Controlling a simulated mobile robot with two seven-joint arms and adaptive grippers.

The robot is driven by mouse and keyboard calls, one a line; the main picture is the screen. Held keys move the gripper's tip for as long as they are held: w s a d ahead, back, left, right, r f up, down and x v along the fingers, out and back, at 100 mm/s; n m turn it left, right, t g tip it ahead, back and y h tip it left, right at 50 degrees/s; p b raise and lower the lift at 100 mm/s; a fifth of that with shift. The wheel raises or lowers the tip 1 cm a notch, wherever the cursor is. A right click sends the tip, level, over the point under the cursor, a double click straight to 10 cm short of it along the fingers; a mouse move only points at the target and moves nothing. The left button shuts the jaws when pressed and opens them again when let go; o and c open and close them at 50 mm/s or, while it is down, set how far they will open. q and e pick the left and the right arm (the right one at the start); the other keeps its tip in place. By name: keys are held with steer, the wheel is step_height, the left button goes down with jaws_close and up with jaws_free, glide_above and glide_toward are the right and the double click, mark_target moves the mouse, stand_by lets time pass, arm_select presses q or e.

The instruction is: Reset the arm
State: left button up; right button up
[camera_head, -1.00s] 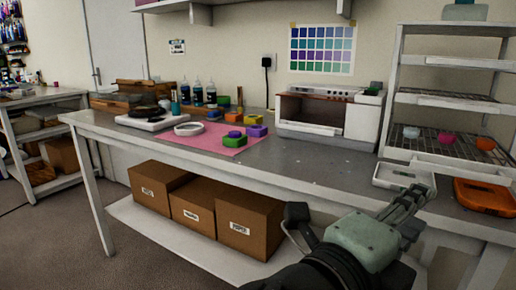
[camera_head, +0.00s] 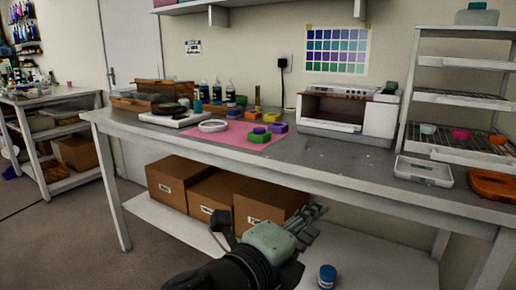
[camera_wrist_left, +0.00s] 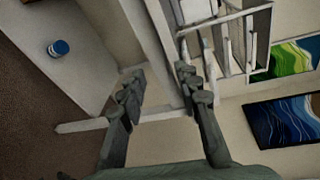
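My left gripper (camera_head: 318,212) is in front of the workbench (camera_head: 330,178), below the level of its top. In the left wrist view its two fingers (camera_wrist_left: 158,78) stand apart with nothing between them, so it is open and empty. My right gripper is in neither view. On the bench, a pink mat (camera_head: 225,136) holds several coloured blocks and a white ring (camera_head: 212,126).
Cardboard boxes (camera_head: 210,197) and a blue jar (camera_head: 327,276) are on the lower shelf; the jar also shows in the left wrist view (camera_wrist_left: 58,48). A white oven-like box (camera_head: 348,113), a pale tray (camera_head: 424,171), an orange tray (camera_head: 493,186) and a rack stand rightward.

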arm_select(q)
steer(key=w+a+f+n+g+y, duration=0.1)
steer(key=w+a+f+n+y, duration=0.35)
steer(key=a+f, duration=0.75)
steer(key=w+a+f+n+g+y, duration=0.15)
steer(key=a+f+n+y, duration=0.35)
steer(key=a+f+n, duration=0.6)
steer(key=s+a+f+n+g+y, duration=0.2)
steer(key=s+a+f, duration=0.5)
steer(key=a, duration=0.3)
steer(key=s+a+f+n+g+y, duration=0.25)
steer(key=s+a+f, duration=0.35)
steer(key=a, duration=0.3)
steer(key=s+a+f+n+g+y, duration=0.1)
steer(key=s+a+f+n+g, duration=0.15)
steer(key=s+a+f, duration=0.6)
steer(key=s+d+f+n+h, duration=0.1)
steer(key=d+f, duration=0.1)
steer(key=d, duration=0.5)
steer(key=d+f+n+h, duration=0.2)
steer(key=d, duration=0.6)
steer(key=shift+s, duration=0.4)
